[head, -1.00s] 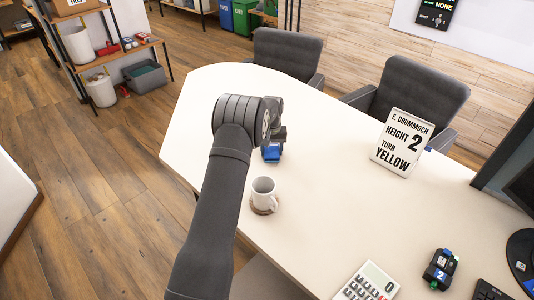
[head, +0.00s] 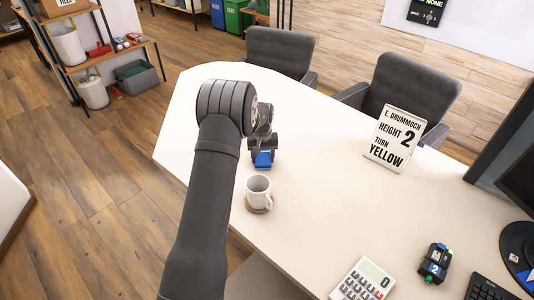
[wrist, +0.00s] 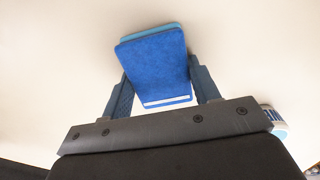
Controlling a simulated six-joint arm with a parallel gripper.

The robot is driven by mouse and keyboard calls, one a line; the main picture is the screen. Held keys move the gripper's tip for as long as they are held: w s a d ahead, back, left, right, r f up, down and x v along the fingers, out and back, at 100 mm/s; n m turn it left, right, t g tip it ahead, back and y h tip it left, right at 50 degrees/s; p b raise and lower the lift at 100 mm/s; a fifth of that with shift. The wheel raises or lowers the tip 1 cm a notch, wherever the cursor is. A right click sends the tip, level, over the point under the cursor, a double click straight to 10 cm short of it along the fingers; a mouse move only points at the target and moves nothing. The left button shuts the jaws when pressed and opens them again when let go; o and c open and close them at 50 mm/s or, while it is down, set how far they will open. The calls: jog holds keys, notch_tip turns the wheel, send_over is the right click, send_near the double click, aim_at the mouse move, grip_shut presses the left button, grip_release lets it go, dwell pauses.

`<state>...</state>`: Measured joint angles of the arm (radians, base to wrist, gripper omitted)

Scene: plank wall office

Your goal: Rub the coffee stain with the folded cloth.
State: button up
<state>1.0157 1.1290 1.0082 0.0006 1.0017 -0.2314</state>
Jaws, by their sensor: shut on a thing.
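The folded cloth (wrist: 155,68) is blue with a white stripe along its near edge and a lighter blue layer behind. My gripper (wrist: 160,80) is shut on it, one finger at each side. In the head view the cloth (head: 264,159) shows as a small blue patch below my gripper (head: 262,143), over the white desk (head: 330,215) and just behind the mug. I cannot tell whether it touches the desk. No coffee stain can be made out on the visible desk; my arm and the cloth hide part of it.
A white mug (head: 258,188) stands close in front of the cloth on a brown round base. A sign (head: 395,139), calculator (head: 364,281), small dark device (head: 435,262) and monitor stand farther right. The desk's middle is clear. Two grey chairs (head: 281,55) stand behind.

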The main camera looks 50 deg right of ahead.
aim_at(256, 163)
jog(key=shift+a, duration=2)
jog(key=shift+d, duration=4.7)
notch_tip(256, 163, up, 8)
jog(key=shift+w, duration=0.1)
